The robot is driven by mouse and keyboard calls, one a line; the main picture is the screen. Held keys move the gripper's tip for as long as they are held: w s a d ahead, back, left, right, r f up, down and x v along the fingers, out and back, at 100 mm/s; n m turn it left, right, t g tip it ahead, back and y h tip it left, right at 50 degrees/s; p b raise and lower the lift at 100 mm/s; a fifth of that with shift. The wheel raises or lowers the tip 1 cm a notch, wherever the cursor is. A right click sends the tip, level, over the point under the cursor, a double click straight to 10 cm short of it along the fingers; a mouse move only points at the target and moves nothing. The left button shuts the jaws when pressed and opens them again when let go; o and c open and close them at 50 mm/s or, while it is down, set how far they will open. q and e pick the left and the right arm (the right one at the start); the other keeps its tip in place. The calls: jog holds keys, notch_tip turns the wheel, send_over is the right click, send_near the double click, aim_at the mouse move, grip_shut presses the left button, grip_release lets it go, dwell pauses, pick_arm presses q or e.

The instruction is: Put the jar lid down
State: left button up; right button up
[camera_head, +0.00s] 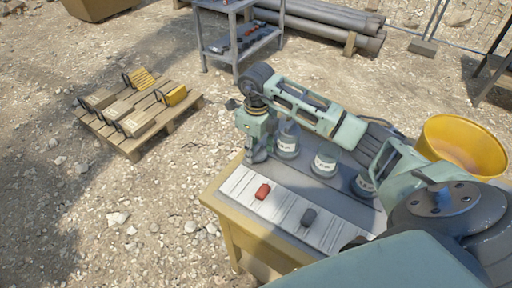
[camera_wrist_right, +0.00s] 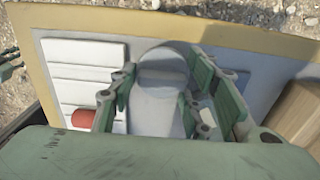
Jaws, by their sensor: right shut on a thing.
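My right gripper (camera_head: 257,156) is at the far left corner of the work table, low over it, beside the leftmost jar (camera_head: 288,141). In the right wrist view its fingers (camera_wrist_right: 162,78) are closed around a pale grey rounded thing (camera_wrist_right: 163,68), which I take to be the jar lid. Its lower part blends with a pale surface below, and I cannot tell whether it touches the table. In the head view the gripper hides the lid. Two more labelled jars, a middle one (camera_head: 325,161) and a right one (camera_head: 364,184), stand in the row. My left gripper is out of view.
A yellow bucket (camera_head: 465,128) is at the right. A pallet (camera_head: 133,143) and a metal shelf (camera_head: 215,46) stand on gravel beyond.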

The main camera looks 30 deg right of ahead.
jog(key=shift+f, duration=0.25)
jog(key=shift+f, duration=0.1)
jog(key=shift+f+b, duration=0.55)
jog(key=o, duration=0.7)
jog(key=shift+r, duration=0.1)
